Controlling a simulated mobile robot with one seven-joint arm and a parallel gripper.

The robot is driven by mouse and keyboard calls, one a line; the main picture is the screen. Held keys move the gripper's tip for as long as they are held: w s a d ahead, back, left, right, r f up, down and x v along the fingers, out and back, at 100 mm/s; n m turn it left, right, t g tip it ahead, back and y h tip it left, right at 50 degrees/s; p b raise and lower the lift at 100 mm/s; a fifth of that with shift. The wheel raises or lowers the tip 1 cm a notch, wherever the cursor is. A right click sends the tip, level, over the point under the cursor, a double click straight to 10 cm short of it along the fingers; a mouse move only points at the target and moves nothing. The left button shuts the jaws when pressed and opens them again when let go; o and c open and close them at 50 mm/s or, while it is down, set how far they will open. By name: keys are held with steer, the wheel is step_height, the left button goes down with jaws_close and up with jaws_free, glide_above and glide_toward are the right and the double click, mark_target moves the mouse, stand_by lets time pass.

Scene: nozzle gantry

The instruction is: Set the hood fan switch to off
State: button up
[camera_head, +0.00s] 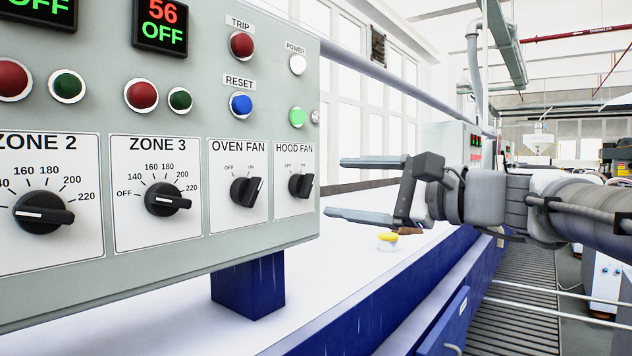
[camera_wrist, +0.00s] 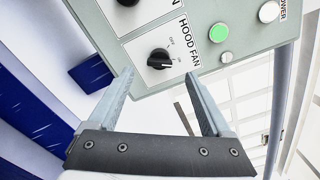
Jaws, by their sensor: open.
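The hood fan switch (camera_head: 301,185) is a black rotary knob on a white plate labelled HOOD FAN, at the right end of the grey control panel (camera_head: 180,245). Its pointer is turned to the upper right, toward the ON mark. In the wrist view the hood fan switch (camera_wrist: 159,59) lies ahead of the fingers, roughly between their tips. My gripper (camera_head: 335,188) is open and empty, just right of the panel edge and apart from the knob. Its two fingers also show in the wrist view (camera_wrist: 160,82).
The similar oven fan knob (camera_head: 247,191) is just left of the hood fan switch. A lit green button (camera_head: 297,117) and a white power button (camera_head: 297,65) sit above it. A yellow button (camera_head: 388,238) stands on the white surface below my gripper.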

mark_target(310, 186)
steer(key=x, duration=0.7)
steer(key=shift+p, duration=0.4)
jaws_close()
steer(key=shift+f, duration=0.1)
